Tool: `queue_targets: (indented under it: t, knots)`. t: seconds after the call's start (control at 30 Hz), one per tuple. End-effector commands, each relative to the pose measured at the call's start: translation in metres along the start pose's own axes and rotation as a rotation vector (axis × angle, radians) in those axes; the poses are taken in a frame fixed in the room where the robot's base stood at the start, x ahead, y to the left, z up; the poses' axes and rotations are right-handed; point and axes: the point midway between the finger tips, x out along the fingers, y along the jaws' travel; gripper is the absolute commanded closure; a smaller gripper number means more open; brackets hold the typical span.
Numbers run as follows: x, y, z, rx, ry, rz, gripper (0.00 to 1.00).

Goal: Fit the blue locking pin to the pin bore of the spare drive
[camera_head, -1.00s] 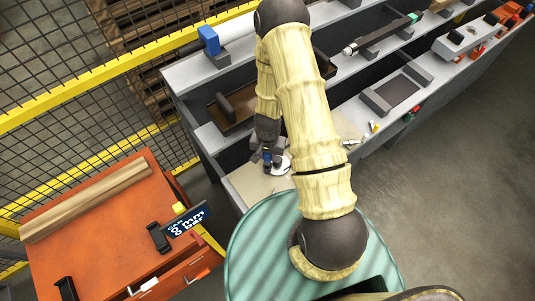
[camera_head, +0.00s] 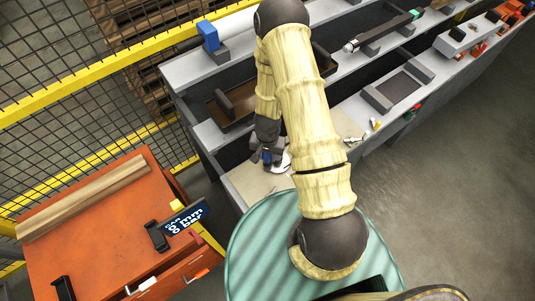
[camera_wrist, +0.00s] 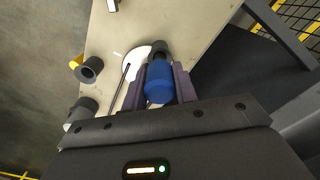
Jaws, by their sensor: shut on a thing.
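My gripper (camera_wrist: 160,90) is shut on the blue locking pin (camera_wrist: 159,82), its two grey-purple fingers on either side of it. The pin's blue end faces the wrist camera, and a dark round part (camera_wrist: 160,48) shows just beyond it. In the head view, my gripper (camera_head: 268,160) is low over the near left end of the bench, with a bit of the blue pin (camera_head: 267,157) showing. A white rounded piece (camera_wrist: 136,62) lies beside and partly behind the pin. I cannot clearly identify the spare drive or its bore, nor tell whether the pin touches anything.
A pale board (camera_wrist: 205,35) lies under my gripper. A yellow-and-dark ring part (camera_wrist: 88,68) and a grey cylinder (camera_wrist: 82,108) are at its left edge. A brown tray (camera_head: 232,106) stands behind my arm. The orange cabinet (camera_head: 105,235) and yellow mesh fence are left.

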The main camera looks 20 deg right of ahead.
Motion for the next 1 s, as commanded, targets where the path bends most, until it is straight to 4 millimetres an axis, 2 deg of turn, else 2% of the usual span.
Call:
queue_targets:
  t: [1.0]
  knots:
    - [0.021, 0.0, 0.0, 0.0, 0.0, 0.0, 0.95]
